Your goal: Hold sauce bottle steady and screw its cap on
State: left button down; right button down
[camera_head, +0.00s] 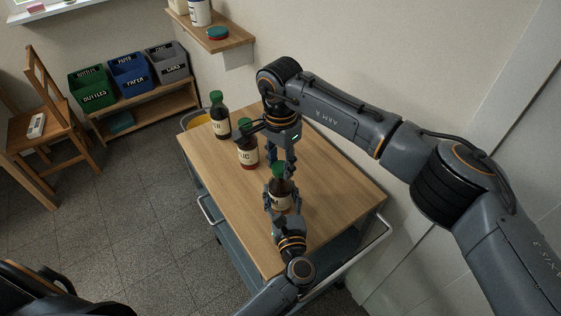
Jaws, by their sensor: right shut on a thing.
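The sauce bottle (281,198), dark with a pale label, stands upright near the middle of the wooden table top (225,188). Its green cap (279,171) is at the bottle's mouth; I cannot tell how far it is screwed down. My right gripper (279,168) points down from above and is shut on the cap. My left gripper (282,203) comes from the near side, with its fingers on both sides of the bottle, apparently closed on it. The fingers hide part of the bottle and label.
Two more bottles with green caps, a dark one (220,124) and a reddish one (248,157), stand behind to the left. The table's right side is clear. Sorting bins (128,76), a chair (46,120) and a wall shelf (228,42) are farther back.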

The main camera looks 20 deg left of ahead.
jog(key=m, duration=1.2)
jog(key=shift+m, duration=0.3)
jog(key=m, duration=1.2)
jog(key=shift+f+m, duration=0.1)
jog(key=shift+m, duration=0.2)
jog(key=c, duration=0.8)
grip_release()
